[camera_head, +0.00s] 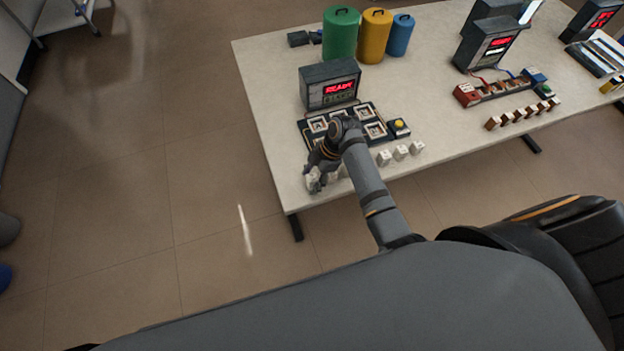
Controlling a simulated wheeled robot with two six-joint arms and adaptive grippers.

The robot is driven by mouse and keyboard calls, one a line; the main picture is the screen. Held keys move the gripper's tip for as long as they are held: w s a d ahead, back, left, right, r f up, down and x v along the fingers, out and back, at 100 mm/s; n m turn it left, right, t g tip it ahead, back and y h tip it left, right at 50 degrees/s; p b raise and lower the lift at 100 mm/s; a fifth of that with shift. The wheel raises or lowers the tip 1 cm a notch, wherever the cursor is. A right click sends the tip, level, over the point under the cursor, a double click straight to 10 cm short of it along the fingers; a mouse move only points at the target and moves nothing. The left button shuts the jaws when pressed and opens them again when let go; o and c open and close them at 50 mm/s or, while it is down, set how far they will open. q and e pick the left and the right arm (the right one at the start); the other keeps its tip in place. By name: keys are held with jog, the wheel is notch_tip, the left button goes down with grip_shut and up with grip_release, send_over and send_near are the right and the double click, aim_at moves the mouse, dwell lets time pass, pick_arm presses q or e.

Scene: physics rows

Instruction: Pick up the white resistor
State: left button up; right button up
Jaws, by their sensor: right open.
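My right gripper (316,178) is at the front left corner of the table, open, over the left end of a row of small white blocks. One white block (313,181) is at its fingers, partly hidden by them. I cannot tell whether the fingers touch it. More white blocks (400,152) stand to the right along the front edge. Another row of small brown and pale pieces (515,115) lies further right, before a holder with red and blue ends (497,91). I cannot tell which piece is the white resistor. My left gripper is not in view.
The pale table (268,95) bears a box with a red READY display (329,84), a dark socket board (374,128) and a yellow button (399,126). Green (340,35), yellow (375,36) and blue (400,36) canisters stand behind. The table's left side is bare.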

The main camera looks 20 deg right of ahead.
grip_shut()
jog(key=shift+r, duration=0.15)
